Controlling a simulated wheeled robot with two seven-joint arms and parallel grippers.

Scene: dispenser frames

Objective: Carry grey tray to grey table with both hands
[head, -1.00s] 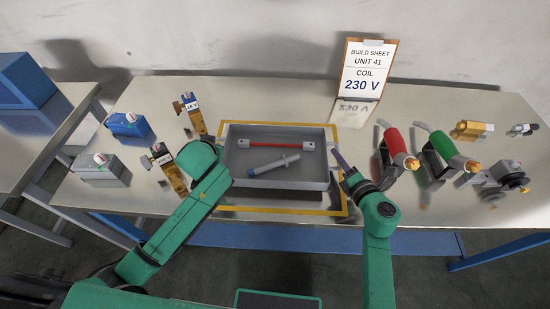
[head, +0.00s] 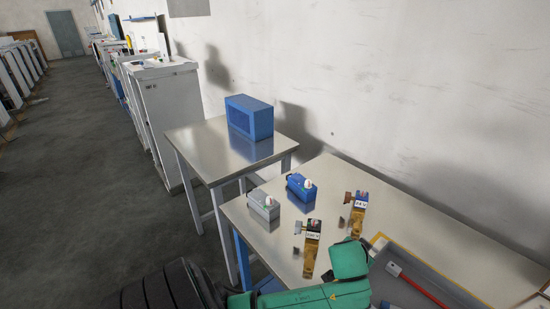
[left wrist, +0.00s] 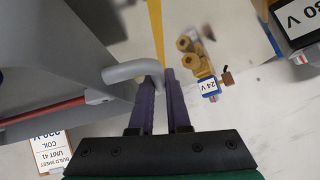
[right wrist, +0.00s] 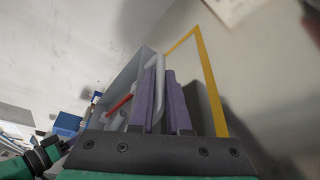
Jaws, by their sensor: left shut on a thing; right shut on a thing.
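The grey tray (head: 425,268) is cut off at the bottom right of the head view, with a red rod (head: 428,289) in it. Its wall also shows in the left wrist view (left wrist: 50,50) and the right wrist view (right wrist: 128,78). My left gripper (left wrist: 160,88) is shut on one grey tray handle (left wrist: 130,70). My right gripper (right wrist: 162,85) is shut on the other handle (right wrist: 160,64). I cannot tell whether the tray is clear of the bench. A smaller grey-topped table (head: 205,148) stands beyond the bench's left end.
A blue box (head: 250,118) stands at the small table's back; its front is bare. On the bench (head: 285,240) stand a grey unit (head: 264,206), a blue unit (head: 301,187) and two brass parts (head: 312,250) (head: 357,215). A white cabinet (head: 165,115) is farther back; open floor lies left.

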